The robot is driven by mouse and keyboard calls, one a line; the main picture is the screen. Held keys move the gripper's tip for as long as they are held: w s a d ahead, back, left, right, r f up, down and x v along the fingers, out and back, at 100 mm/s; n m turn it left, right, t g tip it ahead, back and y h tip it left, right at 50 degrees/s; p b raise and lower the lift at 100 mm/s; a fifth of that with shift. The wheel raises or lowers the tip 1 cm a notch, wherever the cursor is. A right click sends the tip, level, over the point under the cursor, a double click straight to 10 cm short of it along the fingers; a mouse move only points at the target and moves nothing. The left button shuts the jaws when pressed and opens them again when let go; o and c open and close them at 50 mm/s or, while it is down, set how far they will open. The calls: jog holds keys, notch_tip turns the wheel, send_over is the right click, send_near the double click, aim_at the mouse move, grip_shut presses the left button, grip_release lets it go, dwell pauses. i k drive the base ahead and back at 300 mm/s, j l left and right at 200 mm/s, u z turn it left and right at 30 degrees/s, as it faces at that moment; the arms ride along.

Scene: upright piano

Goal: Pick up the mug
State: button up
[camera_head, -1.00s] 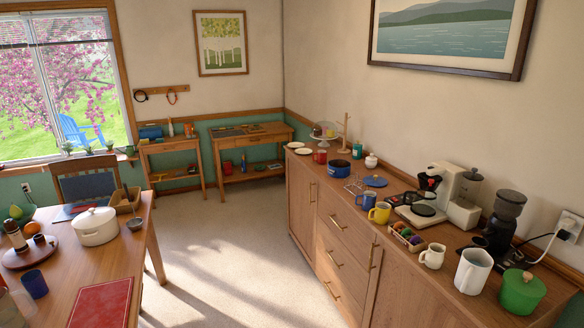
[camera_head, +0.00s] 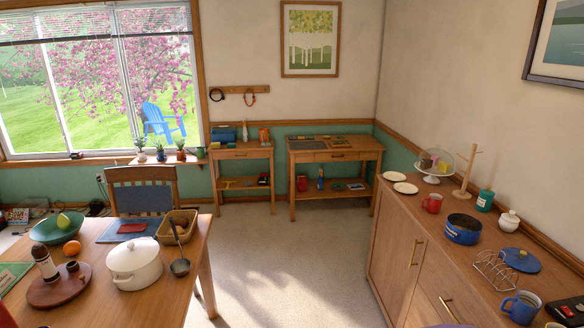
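A blue mug (camera_head: 521,306) stands near the lower right, close to the toast rack. A sliver of something yellow (camera_head: 556,325) is cut off at the bottom edge, right of the blue mug. I cannot tell which mug the task means. My gripper is not in view.
The sideboard (camera_head: 398,236) runs along the right wall. A dining table (camera_head: 118,300) with a white pot (camera_head: 134,262) fills the lower left. Open floor (camera_head: 285,250) lies between them. A chair (camera_head: 146,198) stands behind the table, and two side tables stand at the back.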

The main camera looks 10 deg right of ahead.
aim_at(436, 201)
jog(key=i+j, duration=0.1)
jog(key=i, duration=1.75)
jog(key=i+z, duration=0.45)
jog(key=i+j+z, duration=0.2)
jog(key=z, duration=0.25)
jog(key=i+j+z, duration=0.3)
jog(key=z, duration=0.15)
jog(key=i+j+z, duration=0.7)
jog(key=z, duration=0.2)
jog(key=i+j+z, duration=0.15)
jog(key=j+z, duration=0.25)
jog(key=i+j+z, duration=0.15)
jog(key=j+z, duration=0.3)
